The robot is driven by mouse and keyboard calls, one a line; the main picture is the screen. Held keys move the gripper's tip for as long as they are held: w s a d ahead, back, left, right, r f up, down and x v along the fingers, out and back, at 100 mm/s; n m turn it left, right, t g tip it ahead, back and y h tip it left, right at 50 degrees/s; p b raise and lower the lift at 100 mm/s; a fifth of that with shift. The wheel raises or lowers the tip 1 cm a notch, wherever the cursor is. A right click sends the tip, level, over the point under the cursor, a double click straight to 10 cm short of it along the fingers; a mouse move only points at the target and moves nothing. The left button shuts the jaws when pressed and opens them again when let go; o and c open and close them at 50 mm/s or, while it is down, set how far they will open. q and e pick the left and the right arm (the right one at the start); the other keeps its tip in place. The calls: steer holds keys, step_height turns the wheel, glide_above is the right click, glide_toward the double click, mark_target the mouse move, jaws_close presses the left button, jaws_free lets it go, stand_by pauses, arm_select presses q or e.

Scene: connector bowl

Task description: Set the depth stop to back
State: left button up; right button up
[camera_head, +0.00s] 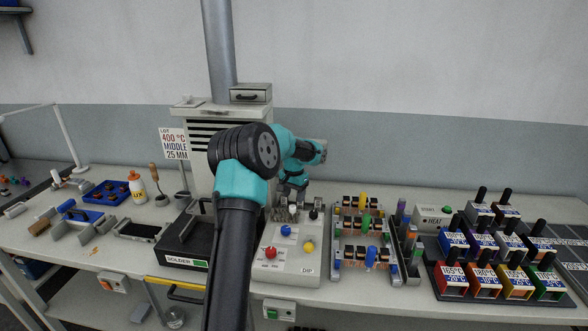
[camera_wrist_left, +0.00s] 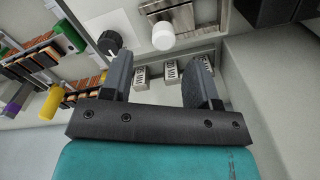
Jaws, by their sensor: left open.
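The dip unit (camera_head: 290,262), marked DIP, stands at the middle of the bench with red, blue and yellow knobs on top. In the left wrist view a white knob (camera_wrist_left: 163,36) sits on a metal plate, with a black pointer knob (camera_wrist_left: 110,42) beside it. I cannot tell for sure which part is the depth stop. My left gripper (camera_head: 291,190) is open and empty above the back of the unit, its fingers (camera_wrist_left: 166,78) spread. My right gripper is not in view.
The black solder box (camera_head: 182,240) stands left of the unit. A rack of coloured connectors (camera_head: 365,235) stands close on its right, then several labelled pots (camera_head: 492,280). A sign (camera_head: 174,143) reads LOT 400 °C MIDDLE 25 MM. A grey cabinet (camera_head: 195,120) rises behind.

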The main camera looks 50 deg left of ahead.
mark_target(294, 206)
arm_select(q)
step_height(294, 206, up, 12)
stand_by(0.4)
steer(key=shift+d+f, duration=0.1)
steer(key=shift+f, duration=0.05)
